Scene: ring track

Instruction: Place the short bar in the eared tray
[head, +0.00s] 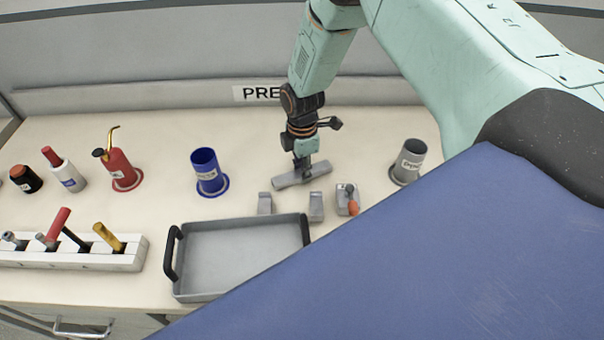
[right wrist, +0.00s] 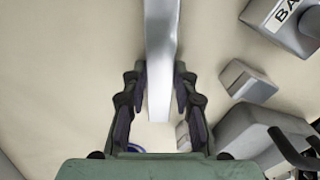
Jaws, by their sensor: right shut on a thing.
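In the right wrist view the bar (right wrist: 160,45) runs between the fingers (right wrist: 158,100). In the head view it appears just behind two small grey blocks; I cannot tell how high it is above the table. The eared tray (head: 235,262) is grey with a black handle at each end. It stands in front of the blocks, nearer the table's front edge, and looks empty. My left gripper is not in view.
Two grey blocks (head: 265,203) (head: 316,207) and a labelled block with an orange part (head: 347,203) stand behind the tray. A blue cup (head: 207,172) and a grey cup (head: 408,163) flank the bar. A tool rack (head: 85,257) is left. A blue surface (head: 430,270) covers the lower right.

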